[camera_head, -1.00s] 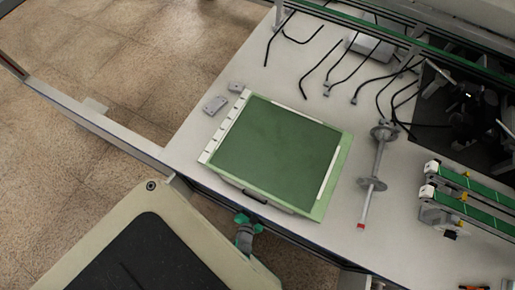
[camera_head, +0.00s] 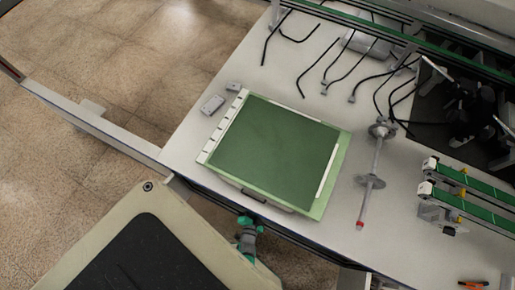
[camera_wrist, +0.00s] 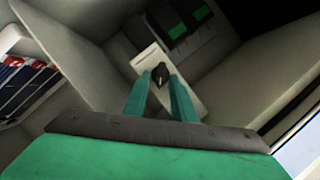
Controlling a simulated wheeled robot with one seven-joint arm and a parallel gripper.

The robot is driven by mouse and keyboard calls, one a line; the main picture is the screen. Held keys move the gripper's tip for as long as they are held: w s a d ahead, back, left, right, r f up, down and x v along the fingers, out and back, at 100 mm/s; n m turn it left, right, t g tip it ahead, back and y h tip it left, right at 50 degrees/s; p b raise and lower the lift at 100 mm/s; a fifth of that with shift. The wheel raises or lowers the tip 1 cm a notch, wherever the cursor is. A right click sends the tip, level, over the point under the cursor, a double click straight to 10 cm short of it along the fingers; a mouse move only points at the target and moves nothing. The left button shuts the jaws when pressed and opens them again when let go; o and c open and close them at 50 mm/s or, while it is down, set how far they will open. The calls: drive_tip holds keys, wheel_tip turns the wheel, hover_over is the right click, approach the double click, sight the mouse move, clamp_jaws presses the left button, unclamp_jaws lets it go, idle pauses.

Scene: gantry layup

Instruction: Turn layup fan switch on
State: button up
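A small black switch knob (camera_wrist: 160,73) stands out from a pale rectangular plate (camera_wrist: 185,100) in the wrist view; I take it to be the fan switch. My gripper (camera_wrist: 160,78) shows two teal fingers with a gap between them. The knob sits between the fingertips, and I cannot tell whether either finger touches it. In the head view my gripper (camera_head: 247,238) is partly seen just below the table's front edge. The switch is hidden in that view.
Dark boxes with green faces (camera_wrist: 178,20) lie beyond the plate, between pale panels. In the head view, a table (camera_head: 310,65) carries a green board (camera_head: 270,150), a metal shaft (camera_head: 373,170) and green conveyors (camera_head: 470,190). Open floor (camera_head: 90,50) lies to the left.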

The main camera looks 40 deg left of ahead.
drive_tip(key=shift+o, duration=0.2)
idle(0.3)
drive_tip(key=shift+d, duration=0.1)
drive_tip(key=v, duration=1.1)
drive_tip(key=shift+w+f, duration=0.1)
idle(0.4)
